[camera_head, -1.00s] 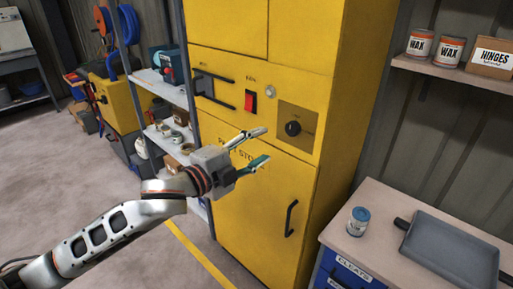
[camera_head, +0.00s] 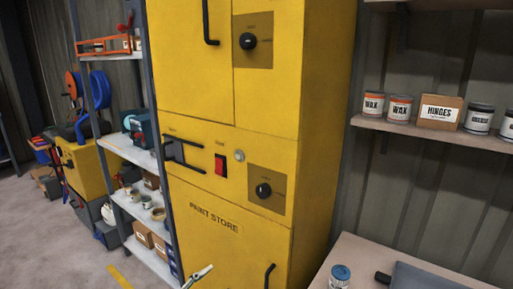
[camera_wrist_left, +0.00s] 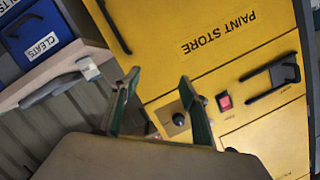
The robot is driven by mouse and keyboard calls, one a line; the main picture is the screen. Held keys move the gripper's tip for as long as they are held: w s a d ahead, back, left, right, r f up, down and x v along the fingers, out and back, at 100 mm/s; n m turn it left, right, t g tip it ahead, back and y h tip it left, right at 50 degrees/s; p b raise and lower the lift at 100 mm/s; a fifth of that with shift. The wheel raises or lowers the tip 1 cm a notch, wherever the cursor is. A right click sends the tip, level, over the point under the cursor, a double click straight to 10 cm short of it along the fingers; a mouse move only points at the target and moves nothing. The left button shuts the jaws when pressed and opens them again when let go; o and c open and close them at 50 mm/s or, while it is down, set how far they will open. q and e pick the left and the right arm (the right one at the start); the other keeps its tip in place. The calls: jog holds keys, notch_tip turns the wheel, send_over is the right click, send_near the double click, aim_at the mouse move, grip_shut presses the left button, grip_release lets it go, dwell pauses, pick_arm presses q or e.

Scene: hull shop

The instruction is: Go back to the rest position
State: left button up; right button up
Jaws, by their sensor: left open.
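My left gripper (camera_head: 198,276) shows in the head view only as a fingertip at the bottom edge, in front of the yellow paint store cabinet (camera_head: 205,180); the rest of that arm is out of the picture. In the left wrist view the two fingers of my left gripper (camera_wrist_left: 158,92) are spread apart with nothing between them. The cabinet (camera_wrist_left: 190,65) fills much of that view, with its red switch (camera_wrist_left: 225,101) and a black knob (camera_wrist_left: 178,119) behind the fingers. My right gripper is in neither view.
A wall shelf (camera_head: 430,132) holds cans and a hinges box. A shelving rack (camera_head: 130,153) stands left. Open floor (camera_head: 45,245) lies at far left.

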pick_arm(q)
jog(key=s+a+f+n+g+y, duration=0.1)
jog(key=s+a+f+n, duration=0.3)
jog(key=s+f, duration=0.7)
jog(key=s+a+f+n+g+y, duration=0.2)
jog(key=s+a+f+n+y, duration=0.2)
jog(key=s+f, duration=0.7)
notch_tip(320, 180, down, 3)
jog(key=a+n, duration=0.1)
jog(key=a, duration=0.1)
jog(key=shift+a+f, duration=0.15)
jog(key=shift+a, duration=0.2)
